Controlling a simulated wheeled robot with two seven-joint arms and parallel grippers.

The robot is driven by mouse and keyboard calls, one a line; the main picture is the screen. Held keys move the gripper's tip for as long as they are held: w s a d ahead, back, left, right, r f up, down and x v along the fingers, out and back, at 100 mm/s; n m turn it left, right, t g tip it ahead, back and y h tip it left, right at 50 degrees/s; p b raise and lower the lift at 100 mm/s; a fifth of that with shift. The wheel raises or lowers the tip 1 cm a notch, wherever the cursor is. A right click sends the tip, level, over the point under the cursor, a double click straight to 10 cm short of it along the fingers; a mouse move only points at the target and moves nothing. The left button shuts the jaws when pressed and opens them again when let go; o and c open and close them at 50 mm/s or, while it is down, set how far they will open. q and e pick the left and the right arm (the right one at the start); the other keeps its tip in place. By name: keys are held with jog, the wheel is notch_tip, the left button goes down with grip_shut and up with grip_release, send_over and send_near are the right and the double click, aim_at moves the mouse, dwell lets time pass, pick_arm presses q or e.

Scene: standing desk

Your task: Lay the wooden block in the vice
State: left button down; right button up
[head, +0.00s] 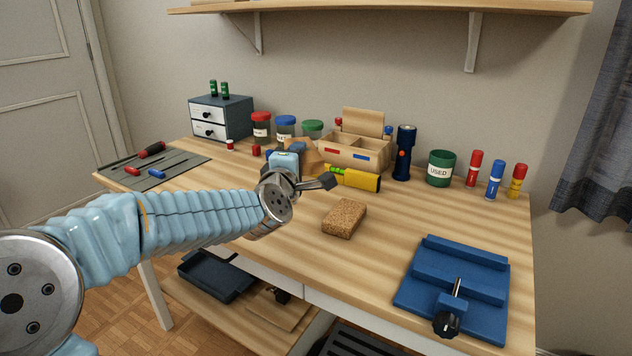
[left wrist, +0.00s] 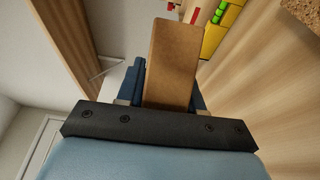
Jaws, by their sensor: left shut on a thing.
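The wooden block (left wrist: 172,62) is a plain brown bar between the fingers of my left gripper (left wrist: 168,92) in the left wrist view. In the head view the block (head: 309,160) shows partly behind my left gripper (head: 296,152), held over the back middle of the desk. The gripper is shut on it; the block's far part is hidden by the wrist. The blue vice (head: 418,296) sits at the desk's front right, with a dark screw handle toward the front edge. Its channel looks empty. The held block is well apart from it. My right gripper is not in view.
A cork block (head: 344,218) lies mid-desk between my left gripper and the vice. A yellow spirit level (head: 358,180) lies behind it. A wooden box (head: 356,153), a dark blue torch (head: 403,155), a green pot (head: 441,168) and several markers line the back. Desk around the cork block is clear.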

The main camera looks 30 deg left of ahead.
pick_arm(q)
jog(key=w+f, duration=0.1)
jog(key=w+d+f, duration=0.1)
jog(key=f, duration=0.1)
jog(key=w+d+f, duration=0.1)
jog(key=w+f, duration=0.1)
jog(key=shift+d+f, duration=0.2)
jog(key=shift+f, duration=0.05)
notch_tip(320, 180, down, 4)
jog(key=shift+w+d+r, duration=0.1)
jog(key=shift+w+r, duration=0.05)
jog(key=shift+r, duration=0.05)
